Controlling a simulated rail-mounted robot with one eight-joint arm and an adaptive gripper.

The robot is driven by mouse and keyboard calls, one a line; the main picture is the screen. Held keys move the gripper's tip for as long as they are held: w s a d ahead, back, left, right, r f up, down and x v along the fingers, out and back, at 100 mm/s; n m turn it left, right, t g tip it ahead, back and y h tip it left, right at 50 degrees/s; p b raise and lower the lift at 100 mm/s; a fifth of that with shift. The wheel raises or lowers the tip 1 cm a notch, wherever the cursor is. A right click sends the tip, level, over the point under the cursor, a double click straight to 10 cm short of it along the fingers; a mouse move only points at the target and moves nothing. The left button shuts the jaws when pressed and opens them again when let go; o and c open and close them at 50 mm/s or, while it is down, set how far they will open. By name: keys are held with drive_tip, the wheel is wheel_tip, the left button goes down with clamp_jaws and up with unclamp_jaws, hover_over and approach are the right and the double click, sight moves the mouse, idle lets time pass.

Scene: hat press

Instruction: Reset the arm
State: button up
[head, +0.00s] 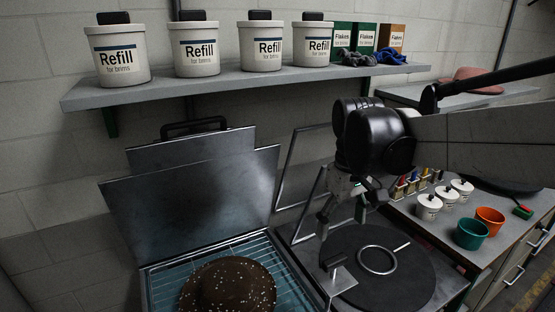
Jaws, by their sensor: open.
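My gripper (341,208) hangs at the end of my arm, which reaches in from the right edge in the head view. Its fingers are apart and nothing shows between them. It is above the back part of a dark round plate (412,277) on a metal press. A pale metal ring (377,260) with a short handle rests on that plate, below and to the right of the fingertips. A small metal bracket with a black knob (338,277) stands at the plate's left edge. The wrist hides part of the frame behind it.
An open press with a raised lid (196,199) holds a dark speckled dome (228,287) on a wire rack. A shelf (150,94) above carries several white refill tubs and boxes. On the right counter are small white jars, a green cup (471,234) and an orange cup (490,220).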

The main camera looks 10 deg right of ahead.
drive_tip(key=s+f+m+t+b, duration=0.4)
drive_tip(key=s+f+t+b, duration=0.3)
drive_tip(key=s+f+b, duration=0.4)
wheel_tip(320, 180, down, 3)
drive_tip(key=shift+s+r+b, duration=0.1)
drive_tip(key=shift+s+b, duration=0.25)
drive_tip(key=shift+s, duration=0.2)
drive_tip(key=shift+d, duration=0.1)
idle(1.3)
